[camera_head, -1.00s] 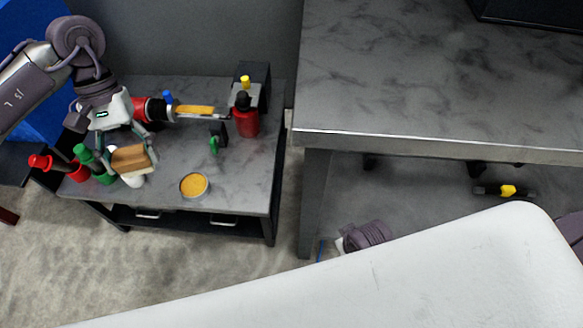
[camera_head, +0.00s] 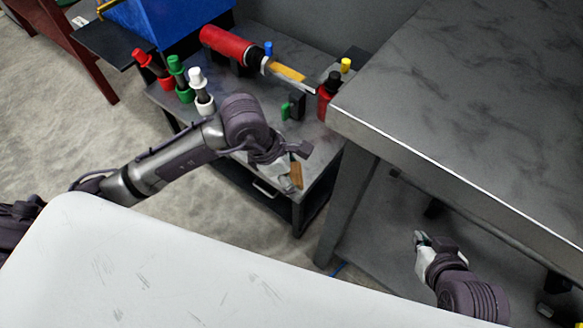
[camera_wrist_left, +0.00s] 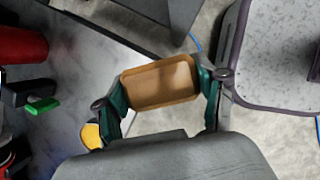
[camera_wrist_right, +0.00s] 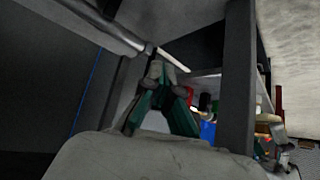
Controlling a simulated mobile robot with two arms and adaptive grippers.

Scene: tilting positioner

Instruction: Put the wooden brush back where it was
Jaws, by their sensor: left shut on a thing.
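The wooden brush (camera_head: 296,175) is a brown block held by my left gripper (camera_head: 291,166). In the left wrist view the brush (camera_wrist_left: 160,85) lies flat between both green fingers (camera_wrist_left: 163,92), which touch its short ends. In the head view it hangs over the front right part of the small grey bench (camera_head: 318,149), partly hidden by my wrist. My right gripper (camera_head: 421,239) is beside the large table, low down. In the right wrist view its fingertips (camera_wrist_right: 163,72) come together with nothing visible between them.
Red, green and white bottles (camera_head: 203,100) stand at the bench's left end. A yellow round tin (camera_wrist_left: 91,135) is near my left finger. The large table (camera_head: 470,100) borders on the right.

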